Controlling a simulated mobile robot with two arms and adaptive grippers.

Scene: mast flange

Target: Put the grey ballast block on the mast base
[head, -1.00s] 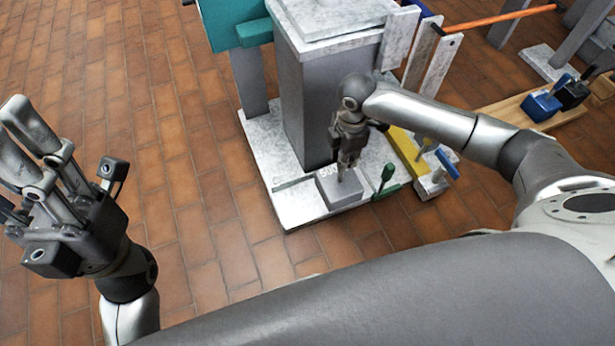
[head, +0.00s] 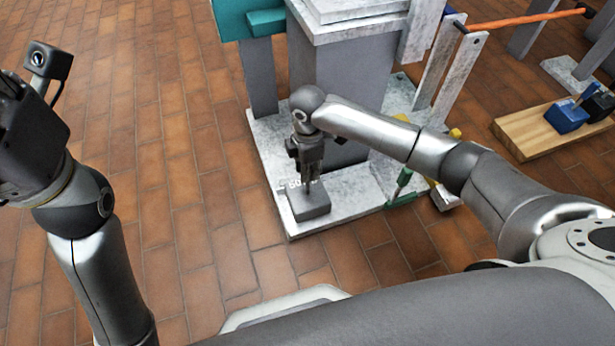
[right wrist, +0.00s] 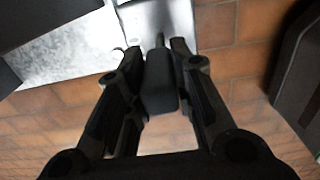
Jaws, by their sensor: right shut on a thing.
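The grey ballast block (head: 311,204) is at the front-left corner of the pale mottled mast base (head: 262,140), beside white lettering. I cannot tell whether it rests on the base or hangs just above it. My right gripper (head: 311,180) points down and is shut on the block's upper part, which its fingers partly hide. In the right wrist view a dark block (right wrist: 160,85) sits between the fingers, with the base (right wrist: 70,52) at upper left. My left gripper (head: 25,135) is at the left edge, its fingers cut off.
The grey mast column (head: 345,80) stands on the base behind my right gripper. A green-handled piece (head: 402,186) is at the base's right side. A wooden board (head: 530,133) with a blue block (head: 567,117) lies on the right. The tiled floor (head: 160,150) at left is clear.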

